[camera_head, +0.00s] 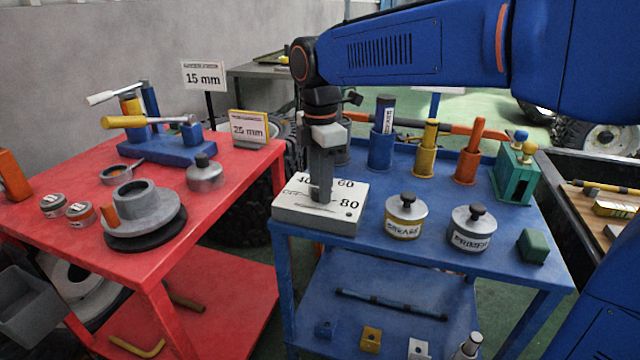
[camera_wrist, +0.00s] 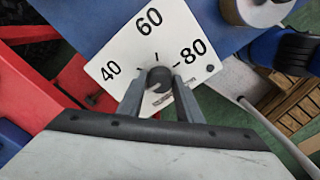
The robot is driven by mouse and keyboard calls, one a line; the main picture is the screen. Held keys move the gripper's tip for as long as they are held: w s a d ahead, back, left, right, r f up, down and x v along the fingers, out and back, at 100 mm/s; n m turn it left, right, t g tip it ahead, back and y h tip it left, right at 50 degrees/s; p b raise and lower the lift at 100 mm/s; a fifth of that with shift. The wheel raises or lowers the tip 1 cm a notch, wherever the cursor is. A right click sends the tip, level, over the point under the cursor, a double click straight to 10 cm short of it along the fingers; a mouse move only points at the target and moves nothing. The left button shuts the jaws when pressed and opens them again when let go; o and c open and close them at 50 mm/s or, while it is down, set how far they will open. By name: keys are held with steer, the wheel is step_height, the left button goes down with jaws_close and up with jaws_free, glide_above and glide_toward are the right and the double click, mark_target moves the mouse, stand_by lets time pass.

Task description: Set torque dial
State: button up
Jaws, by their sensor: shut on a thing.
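The torque dial is a white block (camera_head: 342,222) at the near left corner of the blue table, with the numbers 40, 60 and 80 on its top. It also fills the middle of the wrist view (camera_wrist: 122,62). A dark round knob (camera_wrist: 159,78) stands on it, and a short tick points up toward 60. My gripper (camera_head: 320,196) reaches straight down onto the block. In the wrist view my gripper (camera_wrist: 158,92) has its two grey fingers on either side of the knob, shut on it. The knob is hidden in the head view.
The blue table (camera_head: 380,262) also holds a grease tin (camera_head: 405,222), a primer tin (camera_head: 472,238), a green block (camera_head: 532,246) and upright tools behind.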

steer(key=shift+n, duration=0.3)
steer(key=o, duration=1)
steer(key=shift+o, duration=0.2)
step_height(320, 180, up, 18)
steer(key=shift+f, duration=0.25)
